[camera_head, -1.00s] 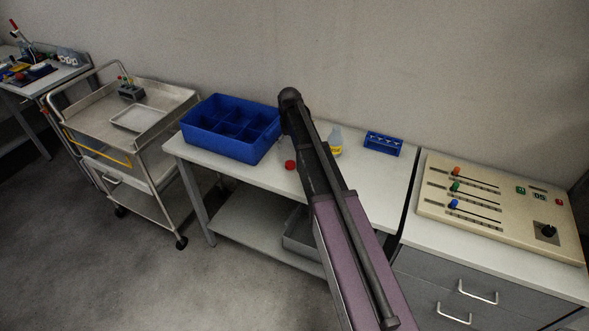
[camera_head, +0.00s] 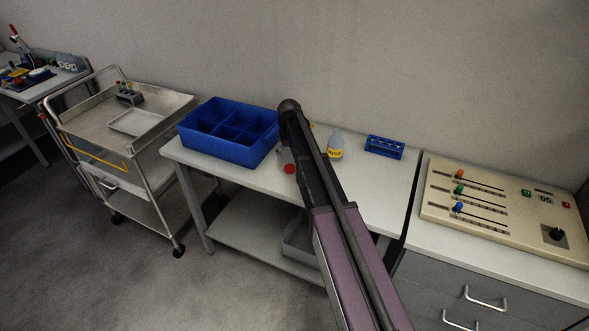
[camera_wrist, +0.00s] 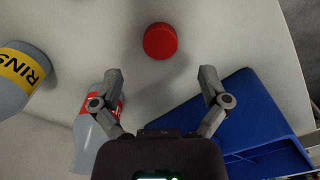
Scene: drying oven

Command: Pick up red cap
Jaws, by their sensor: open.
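The red cap (camera_wrist: 160,41) lies on the white table top, near the top middle of the wrist view. In the head view the red cap (camera_head: 289,169) shows just left of my arm, in front of the blue divided box. My gripper (camera_wrist: 160,82) is open and empty, with its fingers spread. The cap lies beyond the fingertips, roughly centred between them, with no contact visible. In the head view my arm hides the gripper fingers.
A bottle with a red label (camera_wrist: 113,105) is close beside the left finger. A yellow-labelled rinse bottle (camera_wrist: 20,70) stands further left. The blue divided box (camera_wrist: 240,115) is at the right finger. A blue rack (camera_head: 384,147) and control panel (camera_head: 500,208) are farther right.

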